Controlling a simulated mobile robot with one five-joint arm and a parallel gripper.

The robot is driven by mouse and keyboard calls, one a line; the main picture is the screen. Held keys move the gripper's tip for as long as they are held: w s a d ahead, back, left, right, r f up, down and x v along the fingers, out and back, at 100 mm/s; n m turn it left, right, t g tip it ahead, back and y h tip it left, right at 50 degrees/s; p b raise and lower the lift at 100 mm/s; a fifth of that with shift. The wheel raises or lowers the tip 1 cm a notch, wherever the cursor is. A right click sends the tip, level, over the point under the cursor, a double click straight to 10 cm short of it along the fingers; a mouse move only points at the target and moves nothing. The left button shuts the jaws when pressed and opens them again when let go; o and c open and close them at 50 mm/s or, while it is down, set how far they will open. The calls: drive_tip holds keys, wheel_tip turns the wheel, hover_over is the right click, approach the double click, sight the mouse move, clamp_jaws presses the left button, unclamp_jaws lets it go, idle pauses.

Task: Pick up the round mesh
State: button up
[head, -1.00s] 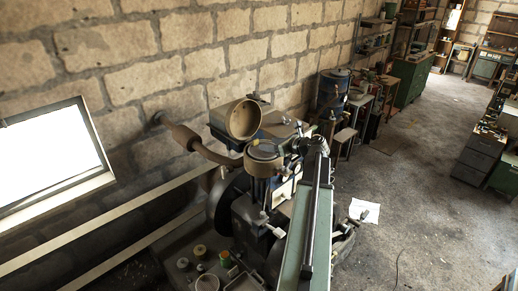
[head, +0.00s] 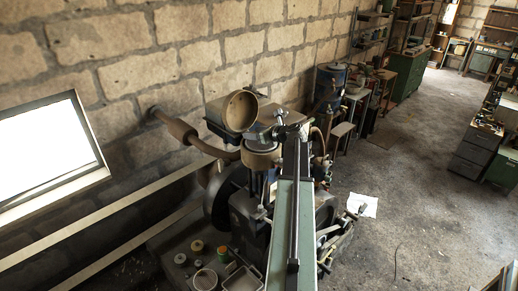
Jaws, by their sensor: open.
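A round tan disc with a rim (head: 241,111), which looks like the round mesh, stands tilted at the top of the engine (head: 262,155). Its weave is too fine to make out. My arm reaches from the bottom of the head view up to the engine. My gripper (head: 281,119) is at its far end, small and dark, to the right of the disc and seemingly apart from it. It is open, and I see nothing held in it. The fingertips are hard to make out against the engine parts.
A pipe with a thick muffler (head: 178,129) runs from the wall to the engine. Several small pots and a round tub (head: 205,279) stand at the engine's foot. A white paper (head: 363,205) lies on the floor. The floor at right is mostly clear.

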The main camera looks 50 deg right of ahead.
drive_tip(key=shift+s+r, duration=0.1)
drive_tip(key=shift+s, duration=0.05)
drive_tip(key=c, duration=0.3)
clamp_jaws()
drive_tip(key=shift+r, duration=0.1)
drive_tip(key=shift+r+p, duration=0.35)
drive_tip(key=shift+p, duration=0.1)
wheel_tip(320, 180, up, 4)
drive_tip(key=p, duration=0.3)
drive_tip(key=shift+f, duration=0.25)
drive_tip(key=s+d+p, duration=0.1)
drive_tip(key=s+d, duration=0.9)
drive_tip(key=s, duration=0.2)
drive_tip(key=shift+s+r, duration=0.15)
drive_tip(key=shift+r, duration=0.15)
